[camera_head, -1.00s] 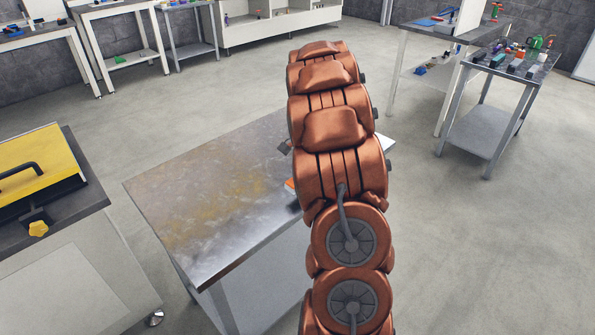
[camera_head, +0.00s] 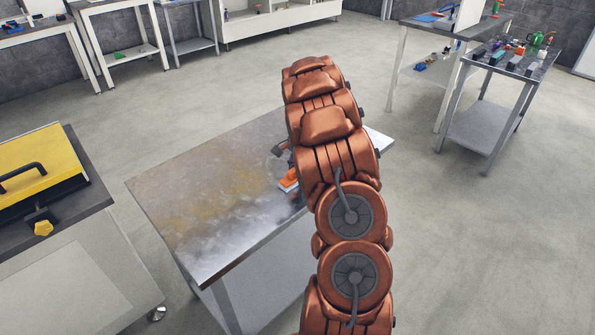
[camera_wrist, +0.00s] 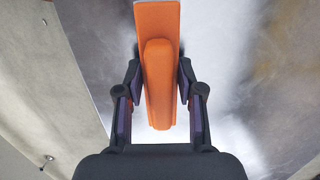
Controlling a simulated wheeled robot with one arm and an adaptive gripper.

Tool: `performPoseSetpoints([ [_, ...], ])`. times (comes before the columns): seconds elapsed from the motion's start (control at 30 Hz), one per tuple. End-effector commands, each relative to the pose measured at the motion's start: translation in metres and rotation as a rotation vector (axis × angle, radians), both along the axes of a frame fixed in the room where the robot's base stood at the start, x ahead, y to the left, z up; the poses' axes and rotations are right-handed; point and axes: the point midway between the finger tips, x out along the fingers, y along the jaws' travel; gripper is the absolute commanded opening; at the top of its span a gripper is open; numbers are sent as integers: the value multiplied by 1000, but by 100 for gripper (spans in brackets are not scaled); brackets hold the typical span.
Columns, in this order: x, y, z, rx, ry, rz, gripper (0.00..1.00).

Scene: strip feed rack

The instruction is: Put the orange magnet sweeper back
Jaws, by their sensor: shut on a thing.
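The orange magnet sweeper (camera_wrist: 158,85) is between the two dark fingers of my gripper (camera_wrist: 159,78) in the wrist view. The fingers are shut on its raised orange handle, one on each side. Its wider orange plate reaches past the fingertips to the top of the picture. In the head view, a part of the sweeper (camera_head: 289,181) with a pale lower edge shows left of my arm, over the right part of the metal table. My arm hides most of the gripper there. I cannot tell whether the sweeper touches the tabletop.
The visible top of the metal table (camera_head: 205,205) is bare. A yellow-topped case (camera_head: 40,165) with a black handle stands on a bench at left. A small cart (camera_head: 505,62) with several items and a white-legged table (camera_head: 410,40) stand at the back right. Floor between is clear.

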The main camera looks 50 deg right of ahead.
Motion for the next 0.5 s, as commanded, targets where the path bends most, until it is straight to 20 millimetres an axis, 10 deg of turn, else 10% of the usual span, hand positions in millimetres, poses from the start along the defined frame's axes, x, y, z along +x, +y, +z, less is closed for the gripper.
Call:
performPoseSetpoints([
  [0.23, 0, 0, -3, 1, -1, -1, 0],
  [0.27, 0, 0, -3, 1, -1, -1, 39],
  [0.5, 0, 0, -3, 0, 0, -1, 62],
])
